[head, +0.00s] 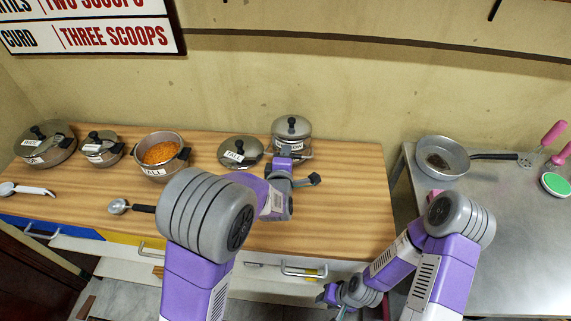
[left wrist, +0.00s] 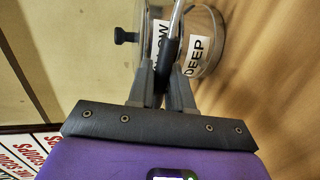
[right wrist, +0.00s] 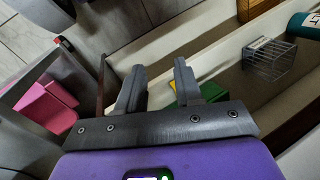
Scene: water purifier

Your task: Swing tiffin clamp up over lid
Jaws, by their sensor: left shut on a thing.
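The tiffin (head: 291,136) is a round steel pot at the back right of the wooden counter, with a black-knobbed lid (head: 291,125) on it. In the left wrist view the lid knob (left wrist: 126,37) points left, and a "DEEP" label (left wrist: 198,58) is on the body. My left gripper (left wrist: 168,78) is shut on the clamp (left wrist: 171,48), a metal bar with a black grip, in front of the tiffin's side. The clamp's far end is out of view. My right gripper (right wrist: 158,82) is open and empty, low near the counter front.
An open pot of orange food (head: 162,151) and more lidded pots are further left. A ladle (head: 120,207) lies at the front. A pan (head: 442,156) sits on the right steel table. Below my right gripper is an open drawer with a wire basket (right wrist: 268,58).

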